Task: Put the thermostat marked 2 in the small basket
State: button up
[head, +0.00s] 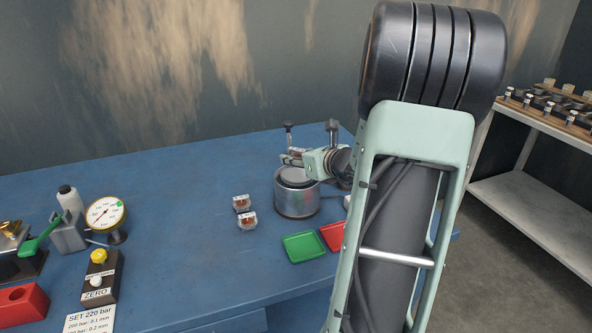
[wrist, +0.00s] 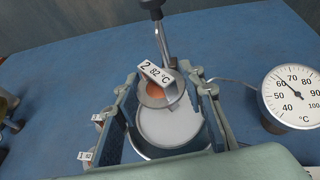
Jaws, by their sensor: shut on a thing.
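The thermostat marked 2 (wrist: 158,92), with a white tag reading "2 82 °C" and a copper-coloured middle, is between the fingers of my gripper (wrist: 165,84) in the wrist view. My gripper (head: 292,158) is shut on it above the metal pot (head: 296,198) in the head view. The pot (wrist: 165,132) shows a pale grey inside below the thermostat. A rod with a black knob (wrist: 150,4) rises behind the thermostat. I cannot make out the small basket clearly; the fingers and thermostat cover much of the pot's far side.
Two other thermostats (head: 241,203) (head: 247,221) stand left of the pot. A green tray (head: 304,247) and a red tray (head: 332,237) lie in front. A dial thermometer (wrist: 291,94) stands right of the pot. A pressure gauge (head: 106,213) stands farther left on the blue bench.

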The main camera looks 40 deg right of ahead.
jog(key=shift+f+b, duration=0.7)
jog(key=shift+f, duration=0.7)
jog(key=shift+s, duration=0.1)
jog(key=shift+f, duration=0.15)
jog(key=o, duration=1.2)
jog(key=shift+s+r, duration=0.1)
jog(key=shift+r, duration=0.2)
jog(key=p+v, duration=0.1)
jog(key=v, duration=1)
jog(key=shift+s+r+p, duration=0.15)
jog(key=shift+s+p, duration=0.15)
jog(key=shift+p, duration=0.05)
